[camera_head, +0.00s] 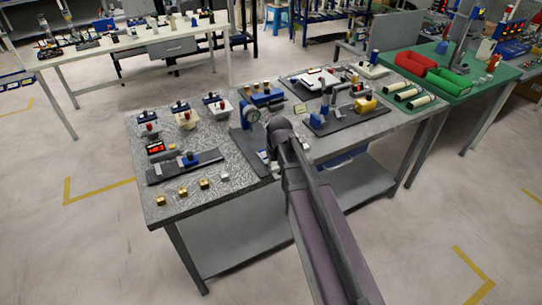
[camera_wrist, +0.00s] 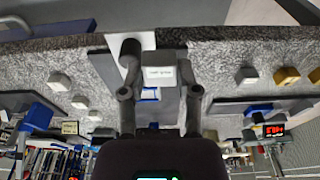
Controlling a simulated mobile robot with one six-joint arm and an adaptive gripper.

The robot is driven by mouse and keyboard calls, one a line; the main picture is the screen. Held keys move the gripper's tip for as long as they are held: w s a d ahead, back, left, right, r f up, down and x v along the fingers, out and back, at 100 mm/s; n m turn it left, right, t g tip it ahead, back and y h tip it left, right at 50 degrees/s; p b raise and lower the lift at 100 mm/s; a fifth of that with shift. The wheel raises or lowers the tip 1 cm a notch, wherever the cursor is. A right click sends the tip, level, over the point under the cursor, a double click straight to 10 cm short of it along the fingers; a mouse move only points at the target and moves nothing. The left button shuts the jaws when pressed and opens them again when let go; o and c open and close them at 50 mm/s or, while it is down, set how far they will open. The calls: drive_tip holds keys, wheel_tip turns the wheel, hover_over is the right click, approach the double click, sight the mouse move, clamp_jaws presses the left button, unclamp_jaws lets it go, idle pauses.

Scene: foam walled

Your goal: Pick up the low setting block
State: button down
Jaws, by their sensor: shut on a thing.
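The low setting block (camera_wrist: 158,74) is a small pale block with a white label, whose print is too small to read surely. It sits between the two fingers of my gripper (camera_wrist: 158,70) in the wrist view, and the gripper is shut on it. A dark plate with a white part shows behind it; I cannot tell whether the block touches it. In the head view my arm covers the gripper and the block, over the middle of the grey speckled table (camera_head: 215,215).
Brass blocks (camera_head: 182,193) and a silver block (camera_head: 225,177) lie along the front edge. A dark slide fixture (camera_head: 185,165) and a red-lit display (camera_head: 155,147) are at left. A dial gauge stand (camera_head: 251,114) stands close by the arm. More fixtures (camera_head: 340,117) crowd the right side.

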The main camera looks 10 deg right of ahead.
drive_tip(key=shift+s+d+r, duration=0.1)
drive_tip(key=shift+s, duration=1.1)
drive_tip(key=shift+s, duration=0.15)
